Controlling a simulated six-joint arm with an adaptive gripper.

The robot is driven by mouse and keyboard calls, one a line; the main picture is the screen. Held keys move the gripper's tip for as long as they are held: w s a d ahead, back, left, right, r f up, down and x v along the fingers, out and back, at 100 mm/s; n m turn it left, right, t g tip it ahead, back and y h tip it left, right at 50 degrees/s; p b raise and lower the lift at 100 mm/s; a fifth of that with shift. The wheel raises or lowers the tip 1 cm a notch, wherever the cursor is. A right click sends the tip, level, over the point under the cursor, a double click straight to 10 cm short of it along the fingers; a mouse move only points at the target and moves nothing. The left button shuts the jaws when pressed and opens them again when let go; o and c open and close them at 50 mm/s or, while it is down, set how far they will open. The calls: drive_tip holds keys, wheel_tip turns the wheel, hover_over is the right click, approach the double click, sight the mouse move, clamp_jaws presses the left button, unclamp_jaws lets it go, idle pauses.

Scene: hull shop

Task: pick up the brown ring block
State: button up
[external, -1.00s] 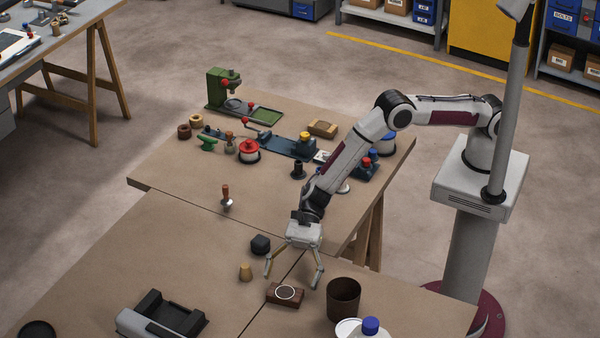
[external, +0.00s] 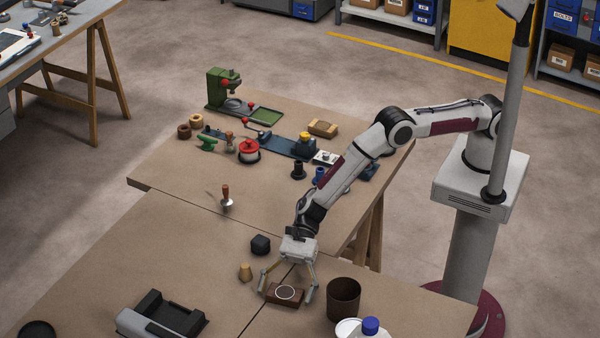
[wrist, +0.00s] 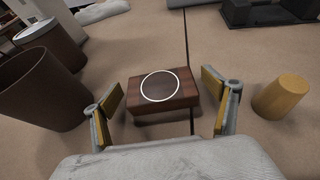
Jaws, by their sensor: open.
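The brown ring block (external: 285,295) is a dark brown rectangular block with a white ring on its top. It lies flat on the table near the seam. In the wrist view the brown ring block (wrist: 160,92) sits in the middle, between the fingers. My gripper (external: 287,296) is open, low over the block, with one finger on either side of it. In the wrist view my gripper (wrist: 164,108) has its yellow pads apart, with gaps to the block's ends. Nothing is held.
A dark brown cup (external: 343,299) stands close to the right, beside a white bottle with a blue cap (external: 371,326). A tan tapered peg (external: 246,272) and a black block (external: 260,244) stand close to the left. A grey and black fixture (external: 162,318) lies farther front left.

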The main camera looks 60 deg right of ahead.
sight(285, 292)
idle(0.3)
drive_tip(key=c, duration=1.2)
drive_tip(key=shift+c, duration=0.2)
drive_tip(key=shift+r, duration=0.15)
drive_tip(key=shift+r, duration=4.9)
